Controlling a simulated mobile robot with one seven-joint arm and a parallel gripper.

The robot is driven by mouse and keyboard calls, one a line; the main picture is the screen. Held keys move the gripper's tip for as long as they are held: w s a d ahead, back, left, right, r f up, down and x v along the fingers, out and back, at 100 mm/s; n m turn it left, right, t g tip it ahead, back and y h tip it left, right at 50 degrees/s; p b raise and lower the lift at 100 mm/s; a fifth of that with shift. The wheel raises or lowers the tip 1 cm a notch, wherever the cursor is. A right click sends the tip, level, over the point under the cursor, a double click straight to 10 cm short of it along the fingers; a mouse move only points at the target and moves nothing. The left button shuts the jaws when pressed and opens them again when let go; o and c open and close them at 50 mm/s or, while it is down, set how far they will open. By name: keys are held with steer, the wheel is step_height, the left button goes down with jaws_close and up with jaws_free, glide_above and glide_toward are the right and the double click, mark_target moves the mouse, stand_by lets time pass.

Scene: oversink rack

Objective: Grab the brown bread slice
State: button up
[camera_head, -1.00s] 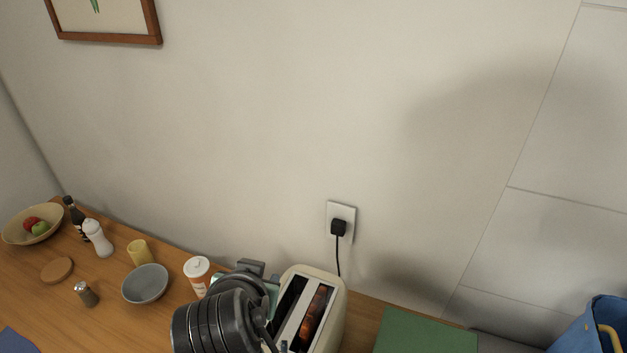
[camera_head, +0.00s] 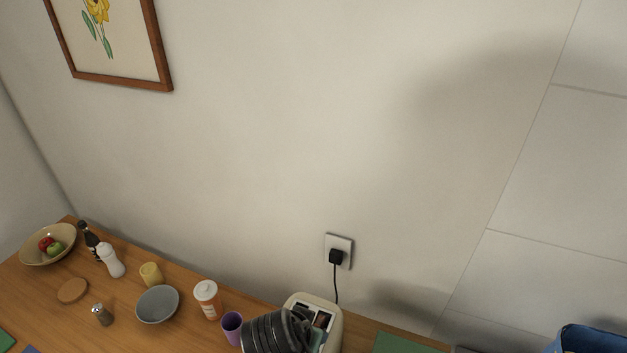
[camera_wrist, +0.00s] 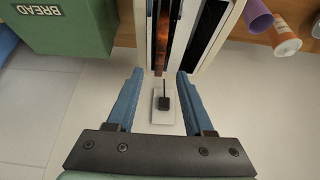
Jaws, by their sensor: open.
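A cream toaster (camera_head: 331,338) stands on the counter against the wall, and it also shows at the top of the wrist view (camera_wrist: 220,30). A brown bread slice (camera_wrist: 174,22) sits in one of its slots, seen edge-on with an orange-brown tone. The other slot looks dark. My gripper (camera_wrist: 159,74) is open and empty, its two blue fingers apart and pointing at the toaster's near end in the wrist view. I cannot tell the exact gap. In the head view my dark arm covers part of the toaster and hides the fingers.
A purple cup (camera_head: 232,328) and an orange-and-white bottle (camera_head: 207,299) stand left of the toaster. A green bread box (camera_wrist: 70,30) is on its other side. A black plug (camera_head: 336,256) with a cord is in the wall. A grey bowl (camera_head: 157,304) is farther left.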

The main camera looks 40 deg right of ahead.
steer(key=shift+a+p+x, duration=0.15)
steer(key=shift+p+x, duration=0.3)
steer(key=shift+x, duration=0.9)
steer(key=shift+a+p+x, duration=0.15)
steer(key=shift+p+x, duration=0.25)
steer(key=shift+x, duration=1)
steer(key=shift+s+f, duration=0.15)
jaws_close()
